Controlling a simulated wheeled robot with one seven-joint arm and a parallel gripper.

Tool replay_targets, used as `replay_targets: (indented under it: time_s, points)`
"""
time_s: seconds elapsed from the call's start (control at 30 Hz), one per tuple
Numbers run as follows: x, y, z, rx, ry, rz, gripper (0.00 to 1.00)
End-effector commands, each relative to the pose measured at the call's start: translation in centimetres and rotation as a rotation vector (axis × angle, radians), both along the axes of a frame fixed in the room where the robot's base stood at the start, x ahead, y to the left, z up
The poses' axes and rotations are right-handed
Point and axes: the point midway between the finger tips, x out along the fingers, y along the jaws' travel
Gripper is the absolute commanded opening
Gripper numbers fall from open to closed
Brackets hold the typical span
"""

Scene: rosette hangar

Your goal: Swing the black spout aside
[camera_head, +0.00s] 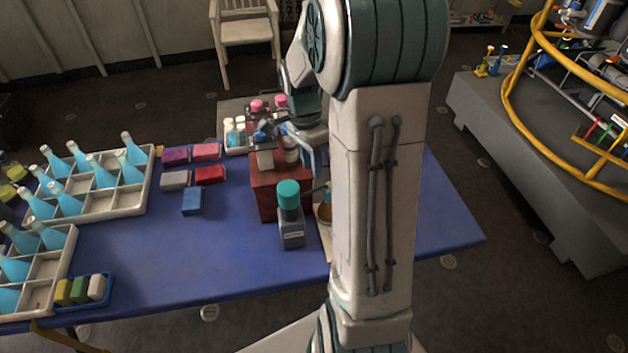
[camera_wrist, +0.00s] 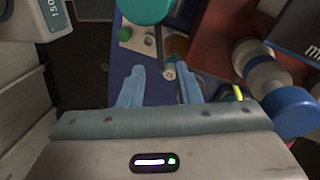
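The black spout (camera_wrist: 159,46) shows in the wrist view as a thin dark rod under a round teal top (camera_wrist: 145,10), with a small pale end at its near tip. In the head view a grey dispenser with a teal cap (camera_head: 289,196) stands on the blue table, and a thin dark spout reaches right from it, partly hidden by my arm. My gripper (camera_wrist: 158,75) is open, with its two light blue fingers on either side of the spout's tip. I see no clear contact. In the head view the fingers are largely hidden.
A red box (camera_head: 275,188) bearing bottles stands beside the dispenser. A white-and-blue bottle (camera_wrist: 290,108) is close right of my gripper. Crates of blue bottles (camera_head: 100,205) and colored blocks (camera_head: 190,178) fill the table's left. The table's front middle is clear.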

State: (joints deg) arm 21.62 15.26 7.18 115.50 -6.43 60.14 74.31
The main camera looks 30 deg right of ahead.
Motion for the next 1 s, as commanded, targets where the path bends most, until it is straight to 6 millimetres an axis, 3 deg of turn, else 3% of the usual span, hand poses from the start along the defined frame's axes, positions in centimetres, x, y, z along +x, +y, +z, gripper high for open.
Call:
replay_targets:
  time_s: [0.1, 0.3, 0.7, 0.83, 1.0]
  points:
    - [-0.5, -0.1, -2.3, 0.001, 0.004, 0.001, 0.3]
    - [-1.0, -0.1, -4.8, 0.0, 0.002, 0.001, 0.3]
    - [-1.1, -0.1, -5.6, -0.001, -0.001, 0.001, 0.3]
    - [-1.1, -0.1, -5.6, -0.001, -0.001, 0.001, 0.0]
    - [-1.1, -0.1, -5.6, -0.001, -0.001, 0.001, 0.0]
